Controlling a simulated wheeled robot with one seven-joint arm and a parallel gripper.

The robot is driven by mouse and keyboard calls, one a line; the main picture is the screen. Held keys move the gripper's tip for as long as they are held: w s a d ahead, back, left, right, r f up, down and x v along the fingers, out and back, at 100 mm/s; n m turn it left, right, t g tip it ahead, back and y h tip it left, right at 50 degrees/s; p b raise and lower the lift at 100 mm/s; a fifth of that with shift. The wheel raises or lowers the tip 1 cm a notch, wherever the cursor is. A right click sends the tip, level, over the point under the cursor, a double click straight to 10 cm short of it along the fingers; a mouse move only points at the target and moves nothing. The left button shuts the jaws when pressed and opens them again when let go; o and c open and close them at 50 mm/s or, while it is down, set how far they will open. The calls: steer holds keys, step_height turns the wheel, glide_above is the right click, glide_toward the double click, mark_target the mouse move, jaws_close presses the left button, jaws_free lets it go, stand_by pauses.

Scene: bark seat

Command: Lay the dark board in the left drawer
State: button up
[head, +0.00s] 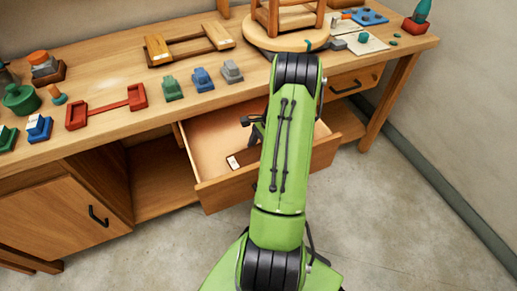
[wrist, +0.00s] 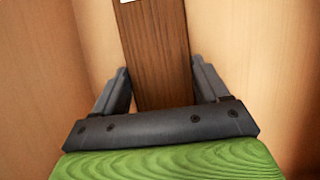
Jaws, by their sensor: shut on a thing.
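The left drawer (head: 222,193) is pulled out from the bench, and its pale inside shows in the head view. The dark board (head: 246,155) is inside the drawer's outline, low near its front, partly hidden by my arm. In the wrist view the dark brown board (wrist: 155,45) runs away between the two fingers, with a white patch at its far end. My gripper (wrist: 160,78) is shut on the board, with pale drawer walls around it. In the head view my arm hides most of the gripper. I cannot tell whether the board touches the drawer floor.
A closed right drawer (head: 355,84) sits under the bench top. A red bracket (head: 106,107), small coloured blocks (head: 203,79), a wooden frame (head: 190,46) and a stool on a round board (head: 262,37) crowd the bench top. The floor in front is clear.

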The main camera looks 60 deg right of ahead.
steer(key=shift+f, duration=0.2)
steer(key=o, duration=1.2)
step_height(320, 180, up, 7)
steer(key=p, duration=0.6)
steer(key=shift+r+p, duration=0.15)
steer(key=shift+p, duration=0.25)
